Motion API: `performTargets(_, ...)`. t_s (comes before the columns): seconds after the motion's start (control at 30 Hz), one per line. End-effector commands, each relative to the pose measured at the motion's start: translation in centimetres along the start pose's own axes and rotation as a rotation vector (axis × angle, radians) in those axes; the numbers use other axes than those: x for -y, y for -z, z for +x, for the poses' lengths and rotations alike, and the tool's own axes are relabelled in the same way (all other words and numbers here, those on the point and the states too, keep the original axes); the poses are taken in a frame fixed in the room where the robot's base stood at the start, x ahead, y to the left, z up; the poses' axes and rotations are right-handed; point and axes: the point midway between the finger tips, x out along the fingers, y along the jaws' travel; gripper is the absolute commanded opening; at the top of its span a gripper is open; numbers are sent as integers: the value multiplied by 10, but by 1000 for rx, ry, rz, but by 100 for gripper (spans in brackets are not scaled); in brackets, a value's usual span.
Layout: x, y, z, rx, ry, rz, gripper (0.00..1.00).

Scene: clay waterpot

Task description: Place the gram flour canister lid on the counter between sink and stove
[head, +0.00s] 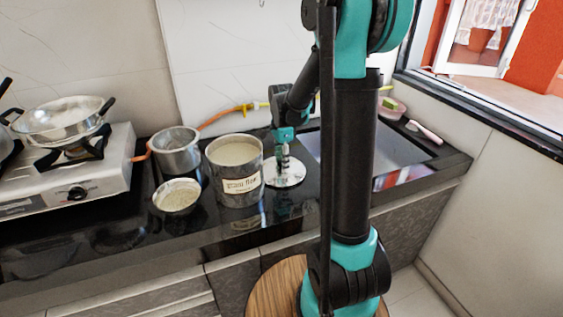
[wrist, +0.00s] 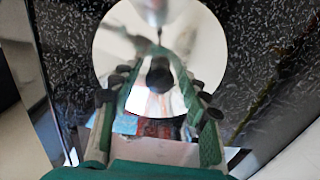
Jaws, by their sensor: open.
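The gram flour canister lid (head: 295,177) is a round, shiny disc. It appears to lie flat on the black counter (head: 232,237), just right of the open gram flour canister (head: 226,171) and left of the sink (head: 408,157). My gripper (head: 284,160) points down over the lid. In the wrist view the lid (wrist: 112,42) shows its dark central knob (wrist: 159,78) between the spread fingers of my gripper (wrist: 159,98). The fingers are open, with visible gaps to the knob. My arm hides part of the sink in the head view.
A small bowl of flour (head: 177,197) and a metal pot (head: 176,150) stand left of the canister. The stove (head: 95,170) with a pan (head: 62,117) is farther left. A yellow-orange hose (head: 217,117) runs behind. A round wooden stool (head: 270,290) stands in front of the counter.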

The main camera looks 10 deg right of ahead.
Motion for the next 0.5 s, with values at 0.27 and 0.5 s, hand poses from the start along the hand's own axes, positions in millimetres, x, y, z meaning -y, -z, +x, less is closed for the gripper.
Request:
performTargets(0.27,0,0,-40,0,0,0,46)
performTargets(0.5,0,0,-86,0,0,0,46)
